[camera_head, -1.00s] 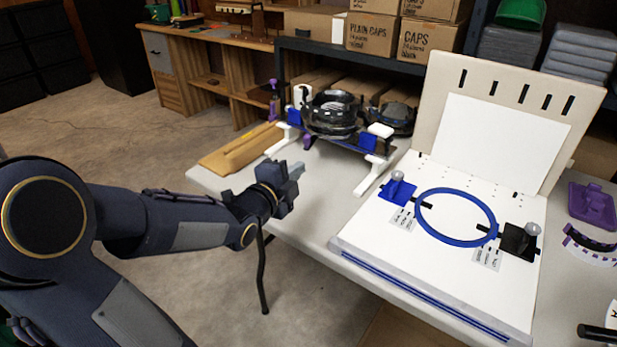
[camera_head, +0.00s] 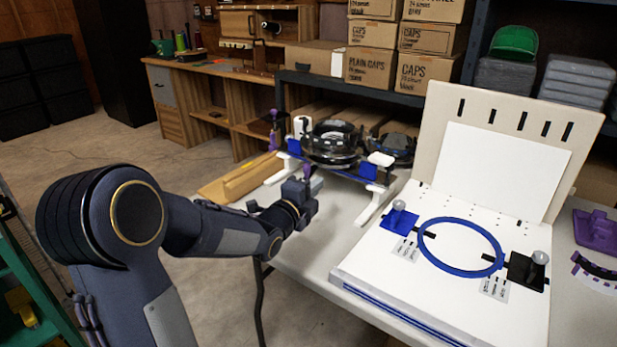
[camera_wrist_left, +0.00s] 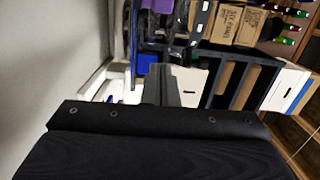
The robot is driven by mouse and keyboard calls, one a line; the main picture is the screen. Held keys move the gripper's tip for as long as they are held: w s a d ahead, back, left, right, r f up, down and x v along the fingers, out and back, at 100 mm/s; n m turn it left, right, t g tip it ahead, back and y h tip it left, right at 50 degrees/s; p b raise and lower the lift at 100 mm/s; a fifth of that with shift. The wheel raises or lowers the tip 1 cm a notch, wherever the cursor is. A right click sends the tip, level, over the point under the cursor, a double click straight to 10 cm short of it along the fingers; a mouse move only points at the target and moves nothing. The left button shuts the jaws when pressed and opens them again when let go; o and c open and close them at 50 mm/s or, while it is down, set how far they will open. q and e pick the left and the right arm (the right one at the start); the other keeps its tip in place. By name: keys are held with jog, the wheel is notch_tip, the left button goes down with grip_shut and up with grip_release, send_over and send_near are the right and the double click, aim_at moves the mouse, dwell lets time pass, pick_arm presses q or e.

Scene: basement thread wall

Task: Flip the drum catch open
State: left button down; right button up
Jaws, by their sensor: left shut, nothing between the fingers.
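The drum (camera_head: 333,140), a glossy dark and clear ring, sits in a stand with white feet (camera_head: 376,206) and blue blocks (camera_head: 367,171) on the table. A purple tab (camera_head: 307,170) hangs at the stand's front, just behind my left gripper; I cannot tell whether it is the catch. My left gripper (camera_head: 311,185) is shut and empty, in front of the stand and apart from the drum. In the left wrist view the shut fingers (camera_wrist_left: 167,85) point toward the stand, where a blue part (camera_wrist_left: 146,63) shows. My right gripper is out of view.
A white board with a blue hoop (camera_head: 461,247) lies right of the stand, with an upright beige panel (camera_head: 438,125) behind it. A wooden block (camera_head: 240,177) lies at the table's left edge. Boxes (camera_head: 369,68) stand on the shelf behind the drum.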

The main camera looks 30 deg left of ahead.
aim_at(308, 176)
pick_arm(q)
jog(key=shift+w+a, duration=1.8)
jog(key=shift+a, duration=0.1)
